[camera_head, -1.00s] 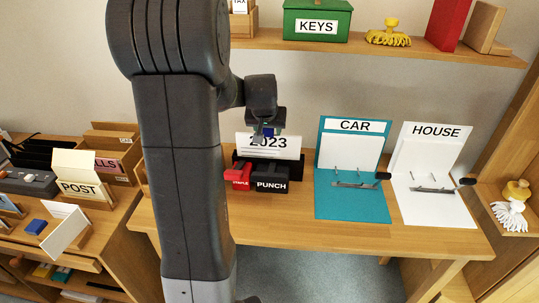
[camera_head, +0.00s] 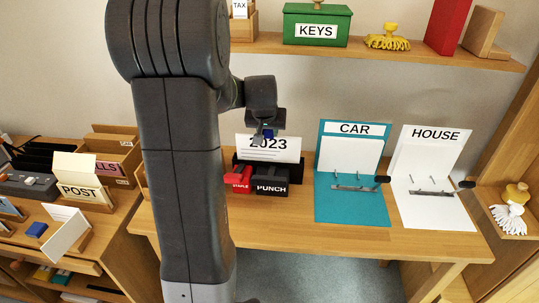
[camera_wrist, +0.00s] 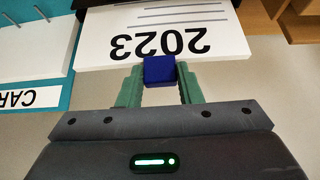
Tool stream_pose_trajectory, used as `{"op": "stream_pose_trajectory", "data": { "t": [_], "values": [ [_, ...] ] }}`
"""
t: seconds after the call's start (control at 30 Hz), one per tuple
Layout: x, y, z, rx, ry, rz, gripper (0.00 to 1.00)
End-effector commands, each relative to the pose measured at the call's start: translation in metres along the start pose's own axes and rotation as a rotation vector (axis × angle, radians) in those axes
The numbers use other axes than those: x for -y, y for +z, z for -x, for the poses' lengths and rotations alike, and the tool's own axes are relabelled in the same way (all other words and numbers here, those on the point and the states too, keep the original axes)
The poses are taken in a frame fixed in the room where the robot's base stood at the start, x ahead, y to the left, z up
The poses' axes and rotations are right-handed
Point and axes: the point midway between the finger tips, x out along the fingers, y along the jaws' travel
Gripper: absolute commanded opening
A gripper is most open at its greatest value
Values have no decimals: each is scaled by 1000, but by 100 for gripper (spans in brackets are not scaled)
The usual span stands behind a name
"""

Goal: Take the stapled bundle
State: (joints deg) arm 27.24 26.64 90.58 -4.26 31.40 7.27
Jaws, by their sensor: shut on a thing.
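The bundle is a white paper stack marked 2023 (camera_head: 268,146), standing in a dark holder (camera_head: 296,170) at the back of the desk. In the wrist view the bundle (camera_wrist: 110,45) lies just beyond my fingertips, with a small blue piece at its edge. My gripper (camera_wrist: 160,72) has its green fingers closed on this blue piece (camera_wrist: 159,71). In the head view my gripper (camera_head: 267,134) is at the top edge of the bundle. A staple is not visible.
A red stapler (camera_head: 238,180) and a black punch (camera_head: 271,187) stand in front of the holder. Teal CAR (camera_head: 352,205) and white HOUSE (camera_head: 440,208) binders lie open to the right. A shelf with a green KEYS box (camera_head: 317,25) is above.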

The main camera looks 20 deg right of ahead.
Motion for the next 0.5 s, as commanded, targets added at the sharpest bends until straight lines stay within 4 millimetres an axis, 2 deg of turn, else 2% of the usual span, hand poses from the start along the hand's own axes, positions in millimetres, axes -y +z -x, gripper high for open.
{"op": "stream_pose_trajectory", "data": {
  "t": [0.5],
  "values": [
    [0, -10, 15, -2, 0, 0, 0]
  ]
}}
